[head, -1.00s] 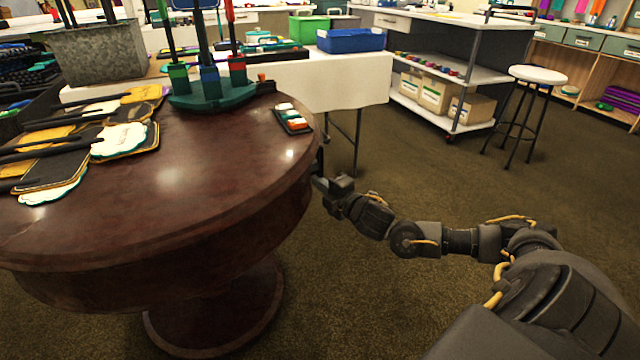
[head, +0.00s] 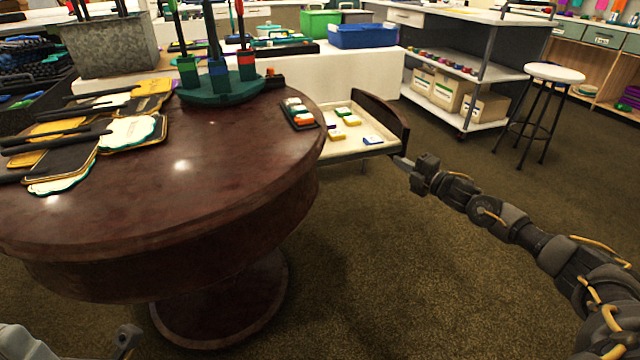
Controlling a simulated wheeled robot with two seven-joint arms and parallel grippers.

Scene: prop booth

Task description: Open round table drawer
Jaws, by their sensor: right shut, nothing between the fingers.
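The round table (head: 230,140) is dark polished wood on a pedestal. Its drawer (head: 350,146) stands pulled out from the far right side, with a pale inside and a curved dark front (head: 378,112). Several small white, yellow, green and blue pieces lie in the drawer. My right gripper (head: 402,163) is shut and empty, its tip by the near right end of the drawer front; I cannot tell whether it touches. A small dark part at the bottom left may belong to my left gripper (head: 127,338); its fingers cannot be made out.
On the tabletop are masks or cards (head: 130,132) with dark handles, a green stand (head: 222,88) with coloured rods, and a small tray (head: 299,113). A white-covered table stands behind. A stool (head: 555,74) and shelf cart are back right. The carpet in front is clear.

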